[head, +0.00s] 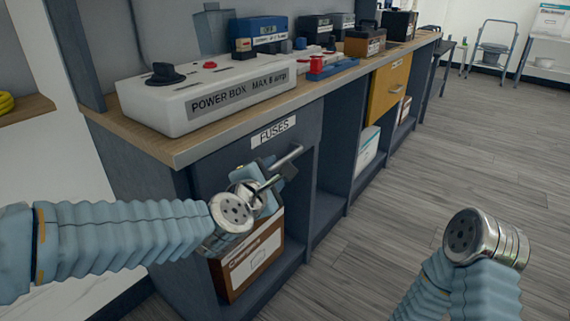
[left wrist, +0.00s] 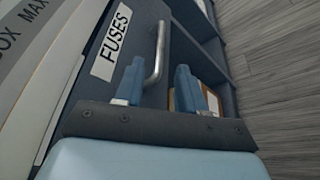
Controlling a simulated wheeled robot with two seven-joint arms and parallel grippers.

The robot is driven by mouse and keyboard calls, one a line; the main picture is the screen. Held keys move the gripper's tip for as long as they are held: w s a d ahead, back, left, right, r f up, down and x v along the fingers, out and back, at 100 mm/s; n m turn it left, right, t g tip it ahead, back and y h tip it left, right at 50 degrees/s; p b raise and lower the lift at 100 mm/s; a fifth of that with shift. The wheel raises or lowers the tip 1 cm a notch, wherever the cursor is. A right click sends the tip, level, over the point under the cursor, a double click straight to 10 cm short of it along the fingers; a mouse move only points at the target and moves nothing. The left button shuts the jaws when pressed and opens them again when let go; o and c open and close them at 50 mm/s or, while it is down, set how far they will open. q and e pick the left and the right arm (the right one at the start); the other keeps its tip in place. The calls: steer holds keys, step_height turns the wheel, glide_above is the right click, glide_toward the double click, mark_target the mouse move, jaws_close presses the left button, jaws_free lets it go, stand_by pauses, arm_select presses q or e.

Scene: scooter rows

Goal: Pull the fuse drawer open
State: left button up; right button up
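The fuse drawer (head: 222,160) is a dark blue-grey front under the workbench top, with a white FUSES label (head: 274,132) and a metal bar handle (head: 288,157). It looks closed. In the left wrist view the handle (left wrist: 158,50) stands ahead of the gap between my blue fingers, closer to the left one. My left gripper (head: 270,180) is at the handle's near end, its fingers apart; whether they touch the bar I cannot tell. The left wrist view also shows the open left gripper (left wrist: 158,88). My right arm ends at lower right, with no fingers visible.
A power box (head: 205,95), batteries and small parts stand on the workbench top (head: 190,147). A brown box (head: 248,262) sits on the shelf below the drawer. A yellow drawer (head: 388,86) is farther along. The floor in front is clear.

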mark_target(284, 160)
arm_select(q)
steer(key=x, duration=0.8)
steer(key=shift+w+f, duration=0.2)
steer(key=shift+w, duration=0.05)
jaws_close()
